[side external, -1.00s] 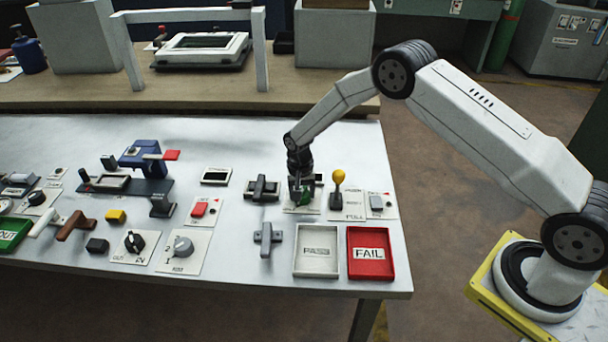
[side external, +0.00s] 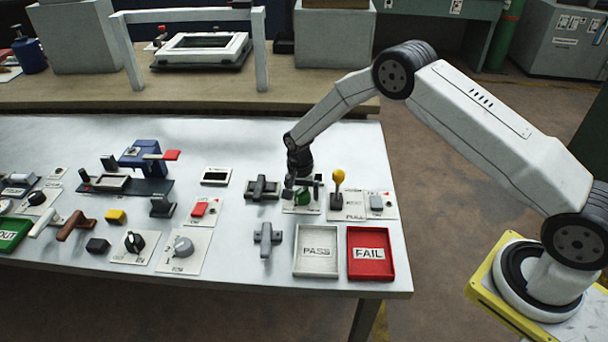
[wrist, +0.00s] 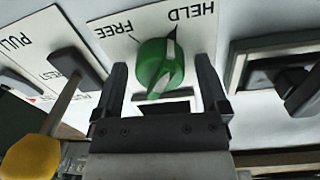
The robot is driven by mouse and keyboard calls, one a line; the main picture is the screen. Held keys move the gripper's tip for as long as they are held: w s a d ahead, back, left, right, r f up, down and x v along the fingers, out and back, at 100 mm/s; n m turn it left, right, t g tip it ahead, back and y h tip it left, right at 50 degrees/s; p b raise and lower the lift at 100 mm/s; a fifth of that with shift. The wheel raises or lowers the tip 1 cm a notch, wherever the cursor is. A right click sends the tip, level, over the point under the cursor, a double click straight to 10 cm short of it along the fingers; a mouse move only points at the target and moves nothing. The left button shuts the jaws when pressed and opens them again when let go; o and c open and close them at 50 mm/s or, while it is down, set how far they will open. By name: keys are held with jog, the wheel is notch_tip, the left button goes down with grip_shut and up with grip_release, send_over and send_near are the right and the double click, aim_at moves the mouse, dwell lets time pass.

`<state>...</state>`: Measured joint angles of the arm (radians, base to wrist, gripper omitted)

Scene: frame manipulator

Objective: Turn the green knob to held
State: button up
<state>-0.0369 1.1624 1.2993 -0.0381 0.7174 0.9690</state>
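The green knob (wrist: 160,66) sits on a white plate with FREE and HELD printed on it. Its ridge carries light marks, and its upper end in the wrist view lies at the HELD tick. The knob also shows in the side view (side external: 303,197), below my gripper (side external: 303,186). In the wrist view my gripper (wrist: 161,80) is open, with one dark finger on each side of the knob and a gap to both. The knob's lower side is partly close to the gripper body; I cannot tell the exact height of the fingertips.
A yellow-topped lever (side external: 339,178) stands close to the right of the knob. A dark cross-shaped handle (side external: 262,188) is close to the left. The PASS tray (side external: 316,272) and red FAIL tray (side external: 370,275) lie in front.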

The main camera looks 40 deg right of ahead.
aim_at(303, 191)
jog(key=shift+r, duration=0.1)
jog(key=shift+w+a+r, duration=0.1)
jog(key=shift+w+r, duration=0.05)
jog(key=shift+r, duration=3.6)
jog(key=shift+r, duration=0.1)
jog(key=shift+s+r, duration=0.3)
jog(key=shift+r, duration=0.15)
jog(key=s+d+r+n+t, duration=0.1)
jog(key=s+r+n, duration=0.4)
jog(key=s, duration=0.7)
jog(key=s+r+n+t, duration=0.2)
jog(key=s+r+n, duration=0.3)
jog(key=s, duration=0.8)
jog(key=shift+d+r, duration=0.35)
jog(key=shift+r, duration=0.2)
